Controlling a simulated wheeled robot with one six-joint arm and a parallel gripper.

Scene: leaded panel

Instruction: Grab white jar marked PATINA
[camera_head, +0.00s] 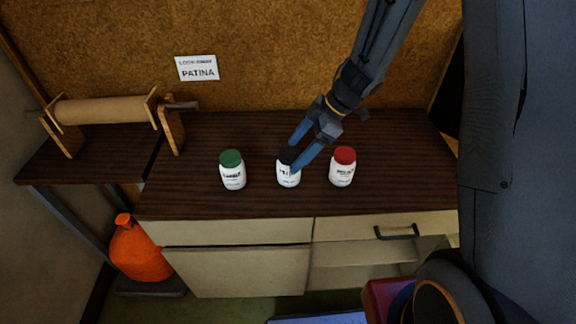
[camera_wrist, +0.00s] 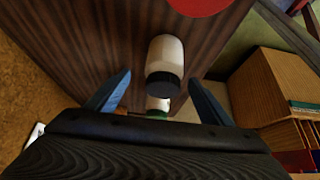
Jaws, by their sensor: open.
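Three white jars stand upright in a row on the dark wooden counter (camera_head: 400,150). The middle jar (camera_head: 289,178) has a black cap, and my gripper's finger partly covers it, so its label cannot be read. The left jar (camera_head: 233,178) has a green cap; the right jar (camera_head: 342,172) has a red cap. Their labels are too small to read surely. My gripper (camera_head: 294,153) is open at the middle jar. In the wrist view, the black-capped jar (camera_wrist: 166,55) lies ahead, near the space between the fingertips (camera_wrist: 160,79). I cannot tell whether they touch.
A wall sign (camera_head: 197,68) reads PATINA on its lower line. A paper roll on a wooden stand (camera_head: 105,110) is at the left. An orange container (camera_head: 138,250) sits low at the left. Drawers with a dark handle (camera_head: 397,233) are below the counter.

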